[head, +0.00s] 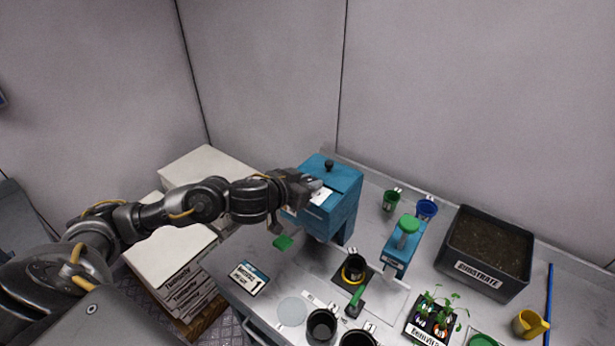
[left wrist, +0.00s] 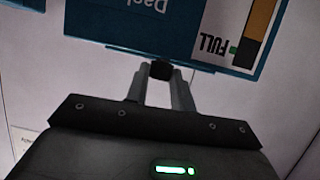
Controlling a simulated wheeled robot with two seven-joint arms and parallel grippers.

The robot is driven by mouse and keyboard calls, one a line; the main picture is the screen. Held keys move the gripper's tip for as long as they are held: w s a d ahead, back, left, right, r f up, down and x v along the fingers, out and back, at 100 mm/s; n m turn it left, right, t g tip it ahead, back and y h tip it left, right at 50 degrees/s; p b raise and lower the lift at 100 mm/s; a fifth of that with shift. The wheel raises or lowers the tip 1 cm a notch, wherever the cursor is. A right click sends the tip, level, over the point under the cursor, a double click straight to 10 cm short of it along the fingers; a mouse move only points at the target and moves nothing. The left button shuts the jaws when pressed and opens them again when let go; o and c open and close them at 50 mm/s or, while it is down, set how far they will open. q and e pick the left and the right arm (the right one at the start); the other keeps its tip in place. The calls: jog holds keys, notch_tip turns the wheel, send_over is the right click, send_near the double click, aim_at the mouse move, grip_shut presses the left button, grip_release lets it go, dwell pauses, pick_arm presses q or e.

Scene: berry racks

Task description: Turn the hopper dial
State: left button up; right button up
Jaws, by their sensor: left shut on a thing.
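The blue hopper (head: 338,180) stands at the back left of the bench, with a black knob on its lid. My left gripper (head: 312,186) is at its front face and partly hides the white label there. In the left wrist view the left gripper (left wrist: 161,75) is shut on a small black dial (left wrist: 161,70) below the front panel (left wrist: 130,22) of the hopper. A level gauge marked FULL (left wrist: 248,35) shows beside it, upside down in this view. The dial is hidden in the head view. My right gripper is not in view.
A black cup (head: 354,268) with a yellow ring stands below the hopper. A sign (head: 249,279) and a green piece (head: 283,243) are near the bench's left edge. A substrate bin (head: 484,252), a blue stand (head: 404,247) and cups stand to the right. Stacked white boxes (head: 170,245) are at left.

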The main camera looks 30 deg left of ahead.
pick_arm(q)
jog(key=shift+d+f+n+y+b, duration=0.15)
jog(key=shift+d+n+y+b, duration=0.1)
jog(key=shift+n+y+b, duration=0.5)
jog(key=n+y+b, duration=0.2)
jog(key=y+b, duration=0.1)
jog(key=b, duration=0.1)
jog(key=shift+n+b, duration=0.25)
jog(key=shift+b, duration=0.05)
jog(key=shift+r+n+y+b, duration=0.25)
jog(key=shift+n+y+b, duration=0.25)
jog(key=shift+b, duration=0.3)
jog(key=o, duration=1)
jog(key=shift+d, duration=0.1)
